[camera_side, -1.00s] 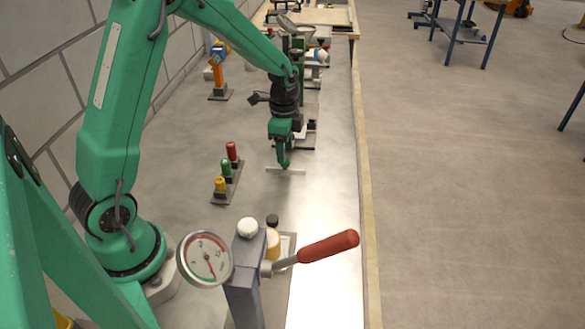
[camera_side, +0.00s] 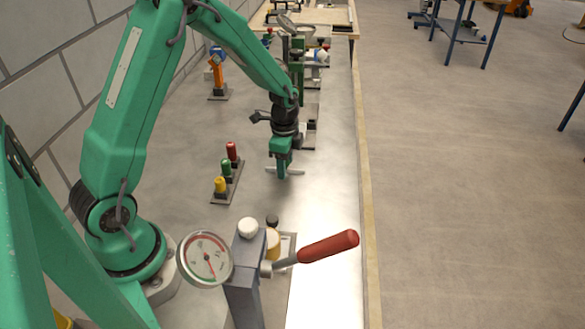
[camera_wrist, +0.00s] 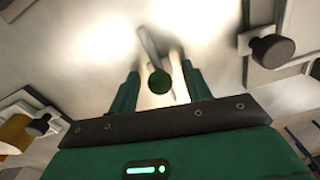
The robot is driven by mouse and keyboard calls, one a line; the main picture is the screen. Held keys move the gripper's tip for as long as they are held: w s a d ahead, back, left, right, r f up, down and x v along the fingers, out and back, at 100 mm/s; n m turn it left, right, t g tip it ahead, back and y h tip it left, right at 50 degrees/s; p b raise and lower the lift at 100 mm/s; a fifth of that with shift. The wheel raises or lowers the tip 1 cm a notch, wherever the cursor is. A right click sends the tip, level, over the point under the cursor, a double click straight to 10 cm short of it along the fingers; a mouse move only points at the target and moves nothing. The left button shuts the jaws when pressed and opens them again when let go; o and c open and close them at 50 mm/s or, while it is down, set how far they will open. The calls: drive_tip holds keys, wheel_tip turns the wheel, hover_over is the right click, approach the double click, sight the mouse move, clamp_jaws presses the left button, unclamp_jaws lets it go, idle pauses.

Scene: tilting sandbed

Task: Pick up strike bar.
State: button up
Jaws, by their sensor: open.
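The strike bar (camera_side: 297,172) is a thin pale bar lying on the grey bench top; its two ends show on either side of my gripper (camera_side: 283,177) in the side view. In the wrist view the bar (camera_wrist: 148,44) runs between the two green fingers of my gripper (camera_wrist: 160,69). A round dark green knob (camera_wrist: 159,82) sits over the bar's line, between the fingers. My gripper points down, open, with its tips close to the bar. The side view does not show whether the fingers touch it, and the bar's middle is hidden there.
A stand with red, green and yellow knobs (camera_side: 226,169) is left of the bar. A gauge (camera_side: 205,258) and a post with a red-handled lever (camera_side: 328,246) stand in front. An orange post (camera_side: 217,75) is behind. The bench is clear to the right.

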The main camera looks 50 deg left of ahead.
drive_tip(key=c, duration=1)
drive_tip(key=shift+r, duration=0.1)
drive_tip(key=shift+r, duration=0.7)
drive_tip(key=r, duration=0.1)
drive_tip(key=d+r, duration=0.1)
drive_tip(key=r, duration=0.1)
drive_tip(key=shift+s+r, duration=0.1)
drive_tip(key=s+d+r, duration=0.4)
drive_tip(key=d+r, duration=0.2)
drive_tip(key=d, duration=0.3)
drive_tip(key=shift+d, duration=0.4)
drive_tip(key=shift+r, duration=0.15)
